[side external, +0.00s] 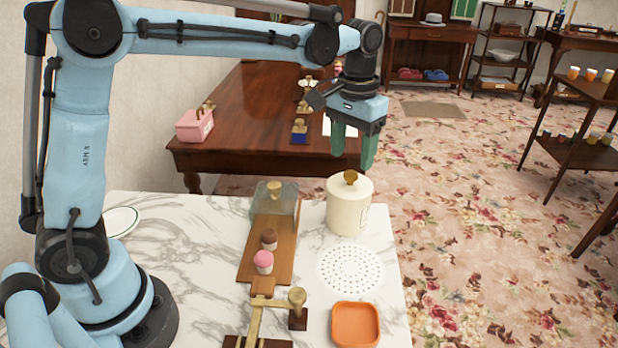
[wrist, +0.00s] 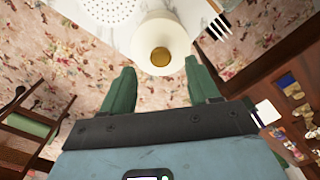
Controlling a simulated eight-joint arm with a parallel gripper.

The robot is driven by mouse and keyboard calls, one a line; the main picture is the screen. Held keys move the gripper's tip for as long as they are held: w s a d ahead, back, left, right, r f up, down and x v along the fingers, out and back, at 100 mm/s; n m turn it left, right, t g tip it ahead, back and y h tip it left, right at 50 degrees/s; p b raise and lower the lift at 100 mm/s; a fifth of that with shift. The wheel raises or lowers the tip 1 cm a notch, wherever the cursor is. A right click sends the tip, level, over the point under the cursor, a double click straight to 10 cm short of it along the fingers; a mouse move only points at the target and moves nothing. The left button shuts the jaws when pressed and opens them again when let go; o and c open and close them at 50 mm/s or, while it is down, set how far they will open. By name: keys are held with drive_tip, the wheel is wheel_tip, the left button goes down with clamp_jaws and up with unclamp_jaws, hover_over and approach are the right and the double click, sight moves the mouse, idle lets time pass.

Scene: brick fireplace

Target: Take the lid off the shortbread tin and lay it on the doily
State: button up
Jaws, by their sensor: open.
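The shortbread tin (side external: 348,212) is a cream canister standing upright on the marble table, with its lid (side external: 349,188) on top. The lid has a round brass-brown knob (side external: 351,177), which also shows in the wrist view (wrist: 160,57). The doily (side external: 350,269) is a white perforated round lying flat in front of the tin; part of it shows in the wrist view (wrist: 112,8). My gripper (side external: 353,160) has green fingers pointing down. It is open and empty, above the tin and apart from the knob. In the wrist view the fingers (wrist: 157,80) stand apart, below the knob in the picture.
A glass cover (side external: 275,200) and a wooden board (side external: 259,250) with two cupcakes stand left of the tin. A brass balance (side external: 256,315) and an orange tray (side external: 355,325) are in front. A dark wooden table (side external: 250,110) lies behind. The doily is bare.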

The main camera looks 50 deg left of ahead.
sight(351, 173)
drive_tip(key=shift+w+f, duration=0.1)
drive_tip(key=shift+f, duration=2.15)
drive_tip(key=c, duration=1.1)
